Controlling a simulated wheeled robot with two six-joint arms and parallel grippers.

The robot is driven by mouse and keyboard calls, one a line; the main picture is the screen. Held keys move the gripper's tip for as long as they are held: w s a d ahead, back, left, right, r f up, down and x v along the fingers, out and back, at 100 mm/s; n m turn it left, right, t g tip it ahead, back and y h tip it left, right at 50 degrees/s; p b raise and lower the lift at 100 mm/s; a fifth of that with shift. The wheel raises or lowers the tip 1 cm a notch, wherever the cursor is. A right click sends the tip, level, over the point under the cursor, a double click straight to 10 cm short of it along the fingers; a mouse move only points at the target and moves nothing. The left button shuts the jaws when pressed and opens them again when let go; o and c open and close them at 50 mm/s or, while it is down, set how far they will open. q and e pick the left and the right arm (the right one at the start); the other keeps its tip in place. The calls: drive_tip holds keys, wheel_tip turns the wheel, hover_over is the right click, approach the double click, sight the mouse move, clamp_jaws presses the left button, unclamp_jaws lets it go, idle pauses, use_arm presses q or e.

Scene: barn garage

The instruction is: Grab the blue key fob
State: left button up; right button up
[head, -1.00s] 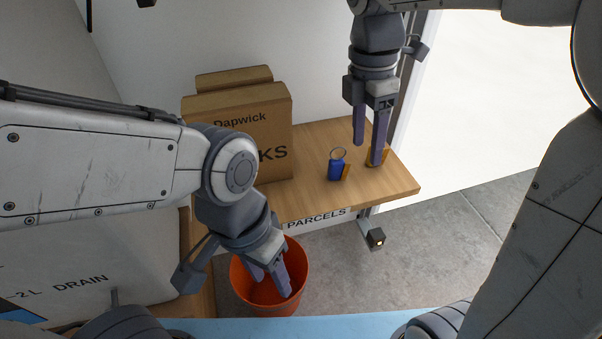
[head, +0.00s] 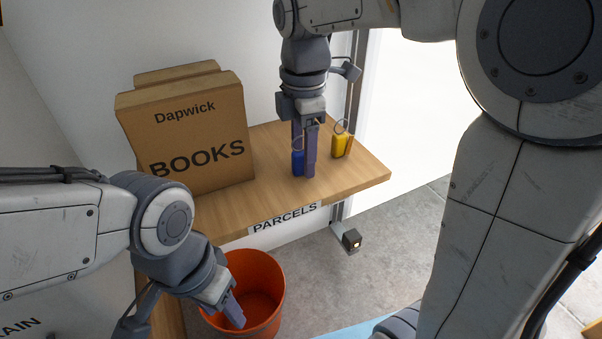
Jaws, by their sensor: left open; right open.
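The blue key fob (head: 297,162) stands on the wooden shelf (head: 345,184), partly hidden behind the fingers of my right gripper (head: 305,172). Its ring shows just above it. My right gripper is open and points down at the fob; I cannot tell whether the fob is between the fingers. A yellow key fob (head: 341,146) with a ring stands to the right of the blue one, apart from it. My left gripper (head: 234,318) is open and empty, over the orange bucket (head: 271,276) below the shelf.
A cardboard box (head: 190,135) marked BOOKS stands on the shelf to the left of the fobs. A PARCELS label (head: 285,217) is on the shelf's front edge. A small dark block with a light (head: 351,240) is below the shelf's right part.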

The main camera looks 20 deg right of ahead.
drive_tip(key=shift+f, duration=0.45)
drive_tip(key=shift+r, duration=0.1)
clamp_jaws()
